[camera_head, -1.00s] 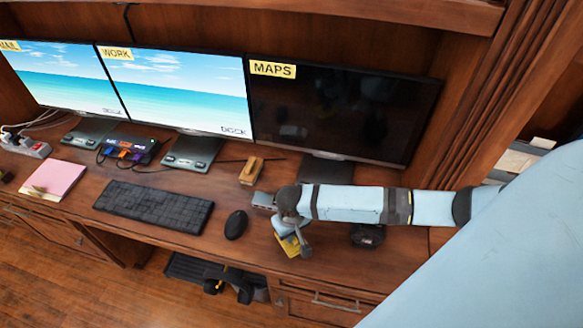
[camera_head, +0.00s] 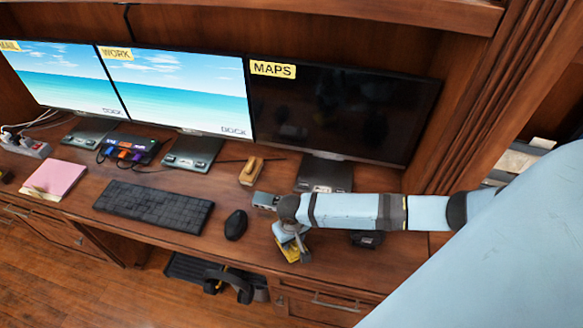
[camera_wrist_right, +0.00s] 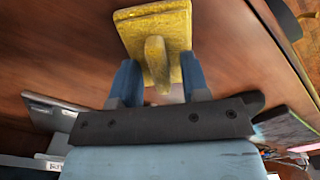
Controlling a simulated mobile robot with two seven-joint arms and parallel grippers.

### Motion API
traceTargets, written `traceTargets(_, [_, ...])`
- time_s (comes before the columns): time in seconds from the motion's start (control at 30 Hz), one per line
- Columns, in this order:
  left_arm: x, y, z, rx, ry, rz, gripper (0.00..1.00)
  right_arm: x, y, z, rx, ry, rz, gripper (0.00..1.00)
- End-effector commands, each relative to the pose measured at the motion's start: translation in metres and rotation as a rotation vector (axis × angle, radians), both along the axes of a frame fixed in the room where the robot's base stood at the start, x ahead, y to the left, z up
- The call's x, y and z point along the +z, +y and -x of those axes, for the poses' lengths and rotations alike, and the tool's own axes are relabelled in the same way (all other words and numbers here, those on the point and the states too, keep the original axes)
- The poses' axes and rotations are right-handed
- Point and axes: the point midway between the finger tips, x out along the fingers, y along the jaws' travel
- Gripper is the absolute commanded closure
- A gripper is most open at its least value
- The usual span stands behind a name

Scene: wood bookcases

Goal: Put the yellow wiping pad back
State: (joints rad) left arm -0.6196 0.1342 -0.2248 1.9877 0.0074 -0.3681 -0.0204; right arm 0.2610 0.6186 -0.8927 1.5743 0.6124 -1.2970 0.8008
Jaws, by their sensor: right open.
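The yellow wiping pad (camera_head: 290,252) lies near the front edge of the desk, partly hidden under my right gripper (camera_head: 292,243) in the head view. In the right wrist view the pad (camera_wrist_right: 183,32) is a flat yellow block with a raised handle (camera_wrist_right: 156,62). My right gripper (camera_wrist_right: 160,82) is open, with its two blue fingers on either side of the handle. A small gap shows between each finger and the handle. My left gripper is not in view.
A tan block (camera_head: 251,171) lies behind the mouse (camera_head: 235,224), left of my right wrist. A keyboard (camera_head: 153,206) is further left. Monitors line the back, the dark one (camera_head: 340,110) behind my right arm. A black object (camera_head: 367,238) sits partly under my arm.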

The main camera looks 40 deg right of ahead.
Motion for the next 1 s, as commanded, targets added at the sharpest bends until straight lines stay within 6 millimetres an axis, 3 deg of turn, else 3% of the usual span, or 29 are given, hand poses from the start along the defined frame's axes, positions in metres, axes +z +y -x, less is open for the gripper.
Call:
traceTargets(0.17, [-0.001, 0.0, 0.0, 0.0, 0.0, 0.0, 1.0, 0.016, 0.0, -0.001, 0.001, -0.002, -0.001, 0.58])
traceTargets(0.5, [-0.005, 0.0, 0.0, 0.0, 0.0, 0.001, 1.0, 0.086, 0.0, -0.001, 0.001, -0.003, -0.001, 0.58])
traceTargets(0.7, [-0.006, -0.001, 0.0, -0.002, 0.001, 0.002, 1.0, 0.113, 0.0, -0.001, -0.001, 0.0, 0.0, 0.58])
traceTargets(0.87, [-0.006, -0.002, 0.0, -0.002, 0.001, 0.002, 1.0, 0.114, 0.012, 0.003, 0.023, -0.027, -0.041, 0.58])
traceTargets(1.0, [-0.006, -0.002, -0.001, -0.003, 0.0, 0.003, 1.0, 0.093, 0.055, 0.017, 0.102, -0.153, -0.183, 0.58])
